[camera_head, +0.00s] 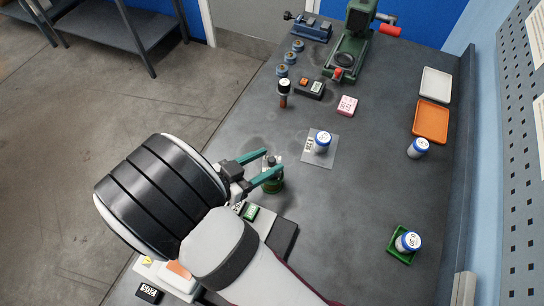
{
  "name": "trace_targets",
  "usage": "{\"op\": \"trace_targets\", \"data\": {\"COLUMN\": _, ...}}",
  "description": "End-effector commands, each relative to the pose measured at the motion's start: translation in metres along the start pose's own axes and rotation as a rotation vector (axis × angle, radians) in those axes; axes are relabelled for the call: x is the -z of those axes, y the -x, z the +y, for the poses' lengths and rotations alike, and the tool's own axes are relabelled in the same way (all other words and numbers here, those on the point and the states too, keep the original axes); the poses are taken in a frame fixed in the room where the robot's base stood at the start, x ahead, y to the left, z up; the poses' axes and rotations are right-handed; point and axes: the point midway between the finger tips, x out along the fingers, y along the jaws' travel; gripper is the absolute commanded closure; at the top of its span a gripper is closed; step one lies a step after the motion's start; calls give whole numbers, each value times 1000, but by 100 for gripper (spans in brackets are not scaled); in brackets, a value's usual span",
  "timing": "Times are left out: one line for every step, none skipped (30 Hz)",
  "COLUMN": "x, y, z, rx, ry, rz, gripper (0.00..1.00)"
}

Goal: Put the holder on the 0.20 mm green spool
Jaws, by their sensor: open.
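My gripper (272,160) reaches in from the lower left with its two teal fingers apart. A small upright thing with a dark knob on top, perhaps the holder (271,160), stands between or just behind the fingertips; I cannot tell whether they touch it. Below it is a round green thing, perhaps the green spool (273,187), partly hidden by the lower finger. I cannot tell whether the upper piece rests on the green one. No 0.20 mm mark is readable. A small green label (251,212) lies in front of it, partly covered by my arm.
A jar (322,143) stands on a grey square right of my gripper. Another jar (407,242) sits in a green tray (398,259). A handled tool (284,90) stands upright behind. A green press (354,45) stands at the back.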

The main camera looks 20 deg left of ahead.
Motion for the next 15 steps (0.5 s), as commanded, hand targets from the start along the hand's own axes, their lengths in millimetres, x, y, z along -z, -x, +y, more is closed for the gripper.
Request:
{"op": "trace_targets", "data": {"x": 6, "y": 10, "z": -1, "rx": 5, "ry": -5, "rz": -2, "gripper": 46}}
{"op": "trace_targets", "data": {"x": 15, "y": 13, "z": -1, "rx": 3, "ry": -8, "rz": -2, "gripper": 46}}
{"op": "trace_targets", "data": {"x": 26, "y": 16, "z": 0, "rx": 2, "ry": -8, "rz": -2, "gripper": 46}}
{"op": "trace_targets", "data": {"x": 32, "y": 19, "z": 0, "rx": 2, "ry": -7, "rz": -2, "gripper": 46}}
{"op": "trace_targets", "data": {"x": 39, "y": 22, "z": 0, "rx": 2, "ry": -6, "rz": -2, "gripper": 46}}
{"op": "trace_targets", "data": {"x": 46, "y": 24, "z": 0, "rx": 1, "ry": -5, "rz": -2, "gripper": 46}}
{"op": "trace_targets", "data": {"x": 51, "y": 26, "z": 0, "rx": 0, "ry": -6, "rz": -1, "gripper": 46}}
{"op": "trace_targets", "data": {"x": 55, "y": 28, "z": 0, "rx": 0, "ry": -4, "rz": -1, "gripper": 46}}
{"op": "trace_targets", "data": {"x": 59, "y": 30, "z": 0, "rx": 0, "ry": -4, "rz": -2, "gripper": 46}}
{"op": "trace_targets", "data": {"x": 62, "y": 31, "z": 0, "rx": 0, "ry": -3, "rz": -1, "gripper": 46}}
{"op": "trace_targets", "data": {"x": 63, "y": 31, "z": 0, "rx": 0, "ry": -1, "rz": -1, "gripper": 46}}
{"op": "trace_targets", "data": {"x": 64, "y": 32, "z": 0, "rx": -1, "ry": -1, "rz": -1, "gripper": 46}}
{"op": "trace_targets", "data": {"x": 65, "y": 32, "z": 0, "rx": -1, "ry": -1, "rz": -1, "gripper": 46}}
{"op": "trace_targets", "data": {"x": 65, "y": 32, "z": 1, "rx": -2, "ry": -1, "rz": -1, "gripper": 46}}
{"op": "trace_targets", "data": {"x": 67, "y": 30, "z": 4, "rx": -15, "ry": 2, "rz": -7, "gripper": 46}}
